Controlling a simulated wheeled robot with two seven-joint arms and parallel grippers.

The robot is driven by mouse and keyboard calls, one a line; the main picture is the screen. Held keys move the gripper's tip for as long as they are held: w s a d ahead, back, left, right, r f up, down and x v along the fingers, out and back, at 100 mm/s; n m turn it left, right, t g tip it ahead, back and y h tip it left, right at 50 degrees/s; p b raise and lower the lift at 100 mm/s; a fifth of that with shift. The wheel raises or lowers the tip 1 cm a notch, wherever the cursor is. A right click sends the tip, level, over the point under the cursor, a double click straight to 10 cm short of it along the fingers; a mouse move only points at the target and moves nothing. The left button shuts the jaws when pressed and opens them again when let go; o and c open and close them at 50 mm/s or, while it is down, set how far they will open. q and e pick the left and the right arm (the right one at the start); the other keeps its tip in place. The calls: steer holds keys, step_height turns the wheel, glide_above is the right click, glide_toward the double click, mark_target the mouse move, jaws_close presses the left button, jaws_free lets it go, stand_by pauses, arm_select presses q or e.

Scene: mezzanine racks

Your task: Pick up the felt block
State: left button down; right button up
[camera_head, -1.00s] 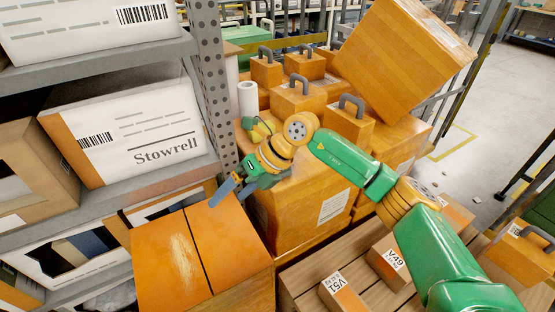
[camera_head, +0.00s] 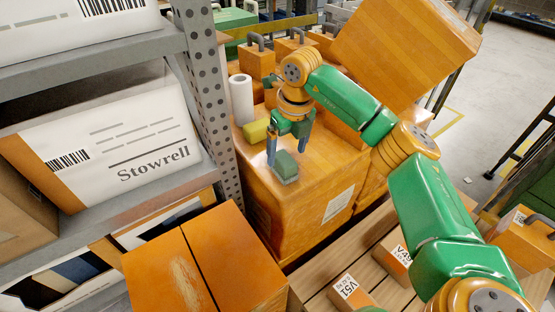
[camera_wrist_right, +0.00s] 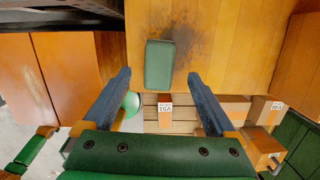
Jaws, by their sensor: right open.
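The felt block (camera_head: 285,168) is a small dark green block lying on top of a large orange-brown box. In the right wrist view the felt block (camera_wrist_right: 159,65) lies lengthwise, in line with the gap between the fingers, with space on both sides. My right gripper (camera_head: 287,156) is open, pointing down over the block. Its two blue-grey fingers (camera_wrist_right: 159,76) hold nothing. I cannot tell how far the fingertips are above the box top. My left gripper is not in view.
A yellow block (camera_head: 255,131) and a white roll (camera_head: 241,99) stand behind the gripper on the same side. A perforated rack post (camera_head: 209,90) rises to the left. A large tilted box (camera_head: 405,50) leans at the back right. An orange box (camera_head: 205,265) stands in front.

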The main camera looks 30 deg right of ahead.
mark_target(284, 157)
steer(key=f, duration=0.3)
steer(key=f+p, duration=0.1)
steer(key=f, duration=0.1)
steer(key=shift+w+a+f, duration=0.1)
steer(key=shift+w+f, duration=0.1)
steer(key=shift+w, duration=0.2)
steer(key=shift+w+f, duration=0.1)
steer(key=shift+f, duration=0.1)
steer(key=shift+r, duration=0.1)
jaws_close()
steer(key=shift+r, duration=0.1)
step_height(284, 157, up, 2)
steer(key=shift+r, duration=0.25)
steer(key=s+a+r+b, duration=0.2)
steer(key=s+a+r, duration=0.7)
steer(key=s+r, duration=0.1)
steer(key=shift+s+a+r, duration=0.15)
steer(key=shift+s+a, duration=0.05)
steer(key=shift+s, duration=0.05)
